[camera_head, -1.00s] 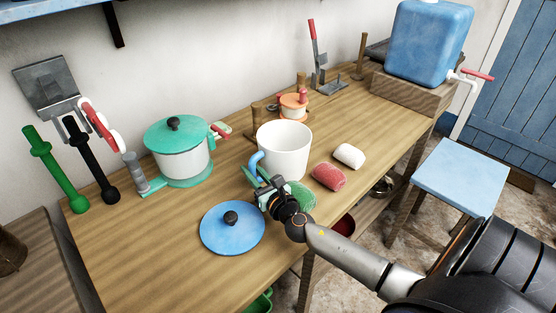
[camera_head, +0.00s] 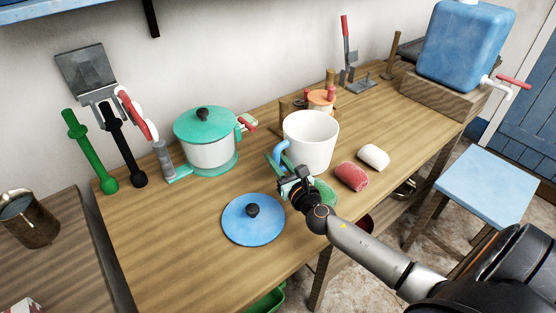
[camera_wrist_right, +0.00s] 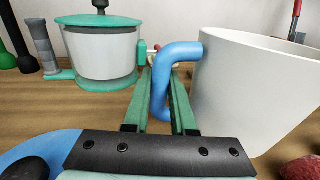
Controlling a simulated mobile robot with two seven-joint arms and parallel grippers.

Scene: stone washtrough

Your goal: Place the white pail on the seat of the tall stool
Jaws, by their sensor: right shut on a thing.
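The white pail (camera_head: 312,143) stands upright on the wooden table, its blue handle (camera_head: 281,152) facing left. In the right wrist view the pail (camera_wrist_right: 250,85) fills the right side. My right gripper (camera_head: 279,169) is shut on the blue handle (camera_wrist_right: 163,80), with a green finger on each side of it. The pail's base looks to be at table level, though I cannot tell whether it touches. The tall stool with a light blue seat (camera_head: 489,186) stands on the floor to the right of the table. My left gripper is not in view.
A blue lid (camera_head: 240,226) lies left of my right gripper. A green-lidded pot (camera_head: 208,153), a red roll (camera_head: 351,176) and a white roll (camera_head: 374,157) are nearby. A blue water container (camera_head: 466,45) stands at the back right. The table's left front is clear.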

